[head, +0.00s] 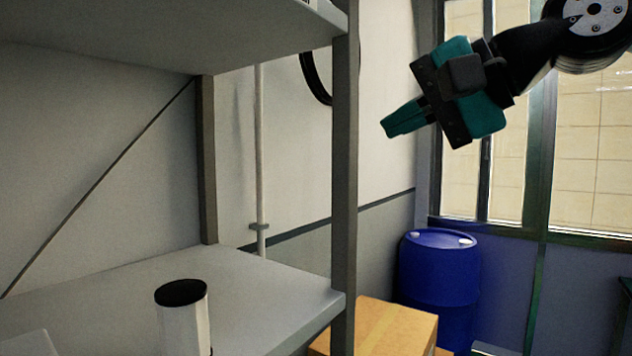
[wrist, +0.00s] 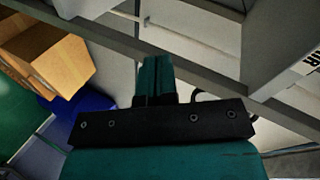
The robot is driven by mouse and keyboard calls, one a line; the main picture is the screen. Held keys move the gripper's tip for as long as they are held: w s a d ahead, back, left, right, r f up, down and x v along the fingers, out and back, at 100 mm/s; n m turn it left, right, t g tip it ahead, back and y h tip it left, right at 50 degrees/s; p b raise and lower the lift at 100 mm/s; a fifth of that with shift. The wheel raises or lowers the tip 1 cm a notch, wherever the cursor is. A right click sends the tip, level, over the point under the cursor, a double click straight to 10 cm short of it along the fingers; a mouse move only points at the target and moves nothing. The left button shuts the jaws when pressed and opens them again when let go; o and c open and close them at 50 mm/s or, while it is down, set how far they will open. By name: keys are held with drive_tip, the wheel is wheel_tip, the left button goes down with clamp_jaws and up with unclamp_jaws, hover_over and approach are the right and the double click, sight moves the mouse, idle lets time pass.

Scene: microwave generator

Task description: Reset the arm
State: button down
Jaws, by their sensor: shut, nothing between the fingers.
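My gripper (head: 386,127) is at the upper right in the head view, teal and black, with its fingers together and pointing left and slightly down. It is in the air, to the right of the shelf post in the picture, with nothing held. In the wrist view my gripper (wrist: 157,62) shows its two teal fingers side by side and closed, with nothing between them.
A grey shelf unit (head: 345,180) fills the left. A white cylinder with a black top (head: 183,318) stands on its lower shelf. A blue barrel (head: 440,285) and a cardboard box (head: 395,325) are below my gripper. Windows (head: 590,150) are behind the arm.

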drive_tip(key=s+d+f+n+g+h+b, duration=0.1)
drive_tip(key=s+f, duration=0.4)
drive_tip(key=f, duration=0.6)
drive_tip(key=s+d+f+n+g+h+b, duration=0.2)
drive_tip(key=s+f+n+g+h, duration=0.1)
drive_tip(key=f, duration=0.9)
drive_tip(key=s+d+f+n+g+h+b, duration=0.1)
drive_tip(key=s+f+n+g, duration=0.3)
drive_tip(key=f, duration=0.8)
drive_tip(key=s+n+b, duration=0.1)
drive_tip(key=s+n, duration=0.1)
drive_tip(key=s, duration=0.1)
drive_tip(key=shift+s+d+f+h, duration=0.2)
drive_tip(key=shift+s+h, duration=0.2)
